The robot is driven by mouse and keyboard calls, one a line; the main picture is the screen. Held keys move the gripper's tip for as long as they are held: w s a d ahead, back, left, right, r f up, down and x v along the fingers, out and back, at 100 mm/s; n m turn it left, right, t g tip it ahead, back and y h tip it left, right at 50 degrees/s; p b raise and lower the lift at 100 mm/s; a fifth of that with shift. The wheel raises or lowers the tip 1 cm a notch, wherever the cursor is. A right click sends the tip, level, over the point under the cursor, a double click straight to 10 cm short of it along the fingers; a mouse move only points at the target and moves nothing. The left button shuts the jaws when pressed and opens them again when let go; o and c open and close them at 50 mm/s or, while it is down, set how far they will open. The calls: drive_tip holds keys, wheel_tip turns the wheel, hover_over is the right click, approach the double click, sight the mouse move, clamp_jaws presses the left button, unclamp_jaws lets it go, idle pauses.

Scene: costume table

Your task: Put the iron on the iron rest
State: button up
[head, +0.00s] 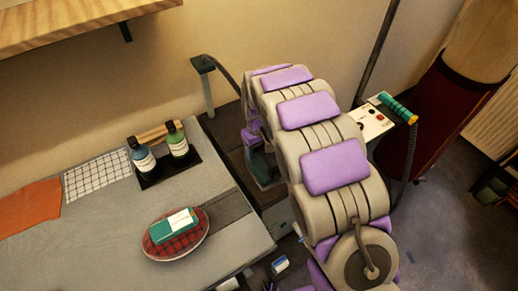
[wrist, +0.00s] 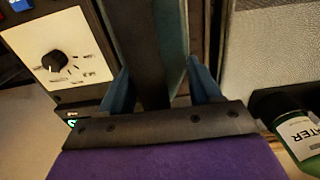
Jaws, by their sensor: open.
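My gripper (wrist: 157,66) is open, with its two blue fingers apart on either side of a dark upright shape with a teal side (wrist: 174,40). I cannot tell whether the fingers touch it. In the head view my gripper (head: 256,150) is partly hidden by my arm, over a dark teal shape (head: 264,172) that may be the iron. Most of that shape is covered by the arm. A dark grey flat patch (head: 229,208) at the table's right edge may be the iron rest; I cannot tell for sure.
A teal-topped post (head: 204,75) stands behind. A white control box (head: 374,122) with a teal handle (head: 397,107) is at right.

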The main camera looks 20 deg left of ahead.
drive_tip(key=shift+d+r, duration=0.35)
drive_tip(key=shift+r, duration=0.05)
wheel_tip(320, 180, up, 12)
drive_tip(key=p, duration=0.2)
drive_tip(key=shift+f, duration=0.2)
drive_tip(key=shift+d, duration=0.1)
